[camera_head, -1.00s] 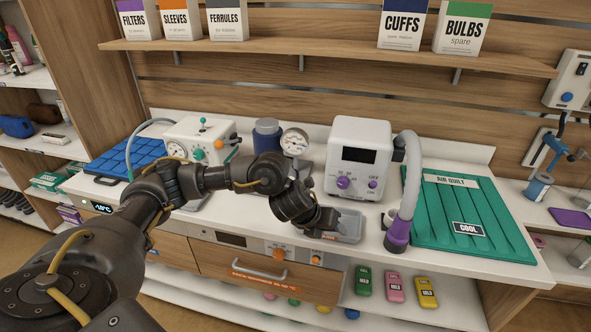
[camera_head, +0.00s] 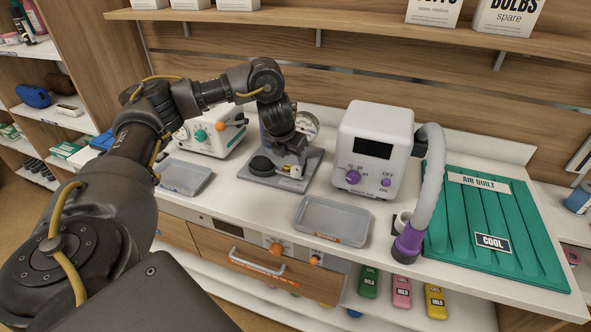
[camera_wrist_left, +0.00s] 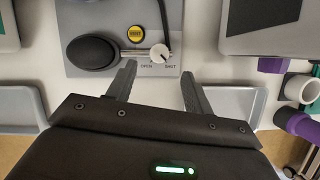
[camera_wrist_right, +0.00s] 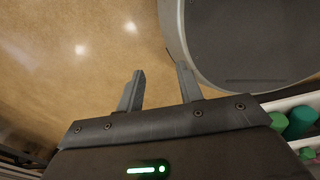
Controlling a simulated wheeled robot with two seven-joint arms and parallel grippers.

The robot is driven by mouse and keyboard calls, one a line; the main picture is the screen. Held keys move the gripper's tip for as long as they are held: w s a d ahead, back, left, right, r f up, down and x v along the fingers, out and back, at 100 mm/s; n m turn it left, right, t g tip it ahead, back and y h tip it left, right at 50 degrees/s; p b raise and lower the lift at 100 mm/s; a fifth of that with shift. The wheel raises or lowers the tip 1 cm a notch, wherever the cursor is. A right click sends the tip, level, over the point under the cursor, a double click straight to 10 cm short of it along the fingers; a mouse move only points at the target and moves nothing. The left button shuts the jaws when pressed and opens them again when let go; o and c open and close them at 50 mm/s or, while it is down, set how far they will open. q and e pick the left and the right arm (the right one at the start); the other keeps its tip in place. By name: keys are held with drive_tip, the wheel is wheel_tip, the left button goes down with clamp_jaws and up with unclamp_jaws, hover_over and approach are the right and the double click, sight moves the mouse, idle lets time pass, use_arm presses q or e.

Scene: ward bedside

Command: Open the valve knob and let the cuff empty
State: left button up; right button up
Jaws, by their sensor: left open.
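The valve knob (camera_wrist_left: 158,52) is a small pale knob beside the black bulb (camera_wrist_left: 92,52), with OPEN and SHUT printed below it. A yellow VENT button (camera_wrist_left: 135,34) sits above it. All are on a grey base plate, which shows in the head view (camera_head: 249,181) with the bulb (camera_head: 262,165). The round gauge (camera_head: 309,121) is partly hidden by my left arm, and I cannot make out the cuff behind it. My left gripper (camera_wrist_left: 158,72) is open over the plate's front edge, its fingers either side of the knob but short of it. My right gripper (camera_wrist_right: 161,68) is open and empty.
A white machine (camera_head: 370,148) and a hose with a purple end (camera_head: 408,243) stand right of the plate. My right gripper is above bare floor, beside a dark rounded shape.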

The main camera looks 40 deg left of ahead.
sight(295, 169)
use_arm(q)
drive_tip(key=x, duration=0.5)
drive_tip(key=shift+w+a+f, duration=0.1)
drive_tip(key=shift+w+f, duration=0.15)
drive_tip(key=shift+f, duration=0.45)
drive_tip(key=shift+w+f, duration=0.15)
drive_tip(key=shift+f, duration=0.2)
use_arm(e)
drive_tip(key=shift+w+d+f, duration=0.1)
drive_tip(key=shift+w+f, duration=0.1)
drive_tip(key=shift+w, duration=0.25)
use_arm(q)
drive_tip(key=shift+c, duration=0.4)
drive_tip(key=c, duration=0.9)
use_arm(e)
drive_tip(key=shift+f, duration=0.1)
